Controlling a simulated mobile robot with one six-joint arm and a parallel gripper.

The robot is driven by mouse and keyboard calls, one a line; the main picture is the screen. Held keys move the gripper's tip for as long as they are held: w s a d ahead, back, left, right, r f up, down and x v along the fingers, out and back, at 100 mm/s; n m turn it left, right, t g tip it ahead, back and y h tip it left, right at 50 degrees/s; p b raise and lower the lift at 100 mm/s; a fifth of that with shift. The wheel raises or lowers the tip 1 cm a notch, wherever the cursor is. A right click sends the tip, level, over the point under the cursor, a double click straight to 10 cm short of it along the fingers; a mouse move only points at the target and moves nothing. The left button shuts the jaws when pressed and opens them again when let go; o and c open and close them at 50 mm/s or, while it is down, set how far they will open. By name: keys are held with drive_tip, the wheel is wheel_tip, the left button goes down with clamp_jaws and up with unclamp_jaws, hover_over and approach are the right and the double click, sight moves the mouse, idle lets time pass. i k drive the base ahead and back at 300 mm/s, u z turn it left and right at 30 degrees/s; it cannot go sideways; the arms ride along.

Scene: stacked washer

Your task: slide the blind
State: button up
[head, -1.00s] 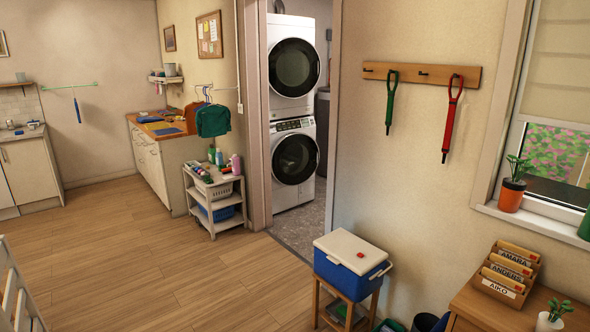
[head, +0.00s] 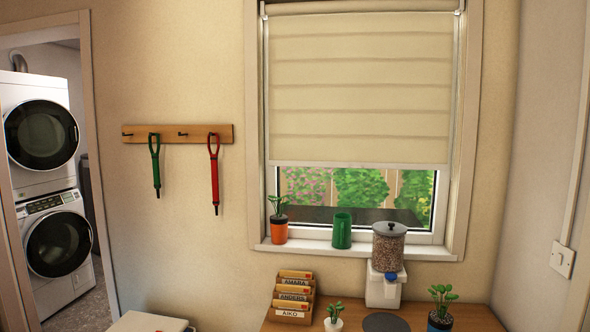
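The blind (head: 360,92) is a cream fabric shade with horizontal folds, hanging in the window in the head view. It covers the upper part of the glass, and its straight bottom edge (head: 360,165) hangs above a strip of bare window. Greenery shows through that strip. A pale vertical rail or cord (head: 455,90) runs along the blind's right side. My gripper is not in view.
Below, a wooden desk (head: 470,318) holds a dispenser of pellets (head: 388,245), a letter rack (head: 292,297) and small plants. A hook rail (head: 178,134) with two straps hangs left of the window.

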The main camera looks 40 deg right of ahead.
sight(338, 151)
drive_tip(key=u, duration=1.25)
drive_tip(key=k, duration=0.1)
drive_tip(key=z, duration=2.85)
drive_tip(key=i, duration=0.55)
drive_tip(key=z, duration=0.1)
drive_tip(key=k, duration=0.55)
drive_tip(key=u, duration=0.05)
